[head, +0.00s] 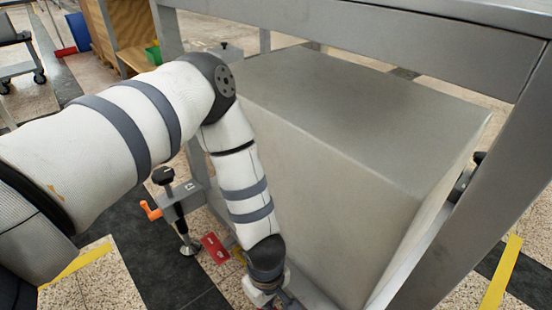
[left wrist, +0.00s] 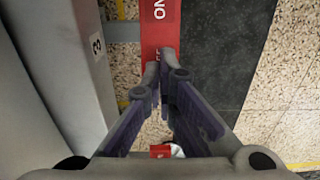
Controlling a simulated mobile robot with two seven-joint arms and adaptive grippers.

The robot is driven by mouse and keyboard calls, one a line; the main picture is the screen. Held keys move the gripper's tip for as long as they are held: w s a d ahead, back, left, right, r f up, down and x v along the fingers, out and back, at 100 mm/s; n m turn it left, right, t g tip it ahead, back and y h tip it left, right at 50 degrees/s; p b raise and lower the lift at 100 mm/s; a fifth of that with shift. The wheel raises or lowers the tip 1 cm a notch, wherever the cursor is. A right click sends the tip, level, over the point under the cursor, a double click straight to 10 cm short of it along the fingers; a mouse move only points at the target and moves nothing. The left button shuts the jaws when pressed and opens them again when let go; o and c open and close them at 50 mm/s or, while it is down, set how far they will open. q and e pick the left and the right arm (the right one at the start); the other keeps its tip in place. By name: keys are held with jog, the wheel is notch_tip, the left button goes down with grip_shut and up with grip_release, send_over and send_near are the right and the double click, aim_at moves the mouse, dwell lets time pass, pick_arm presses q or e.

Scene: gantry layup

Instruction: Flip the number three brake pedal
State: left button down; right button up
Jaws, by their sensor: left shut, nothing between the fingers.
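The brake pedal is a red plate (left wrist: 160,22) with white "ON" lettering, at the top middle of the left wrist view. A grey post beside it carries a label with a "3" (left wrist: 96,46). A red plate (head: 215,247) also shows low in the head view, left of my left wrist. My left gripper (left wrist: 161,66) is shut and empty, its fingertips overlapping the near end of the red pedal in the picture. I cannot tell whether they touch it. In the head view the gripper is mostly cut off at the bottom edge. My right gripper is not in view.
A large grey box-like body (head: 340,150) stands under a metal frame (head: 480,225), close to my left arm. Dark and speckled floor lies open to the left.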

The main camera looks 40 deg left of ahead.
pick_arm(q)
jog(key=shift+f+b, duration=0.65)
jog(key=shift+f, duration=0.65)
dwell(1.0)
notch_tip(320, 180, up, 7)
jog(key=p, duration=0.5)
jog(key=shift+r, duration=0.1)
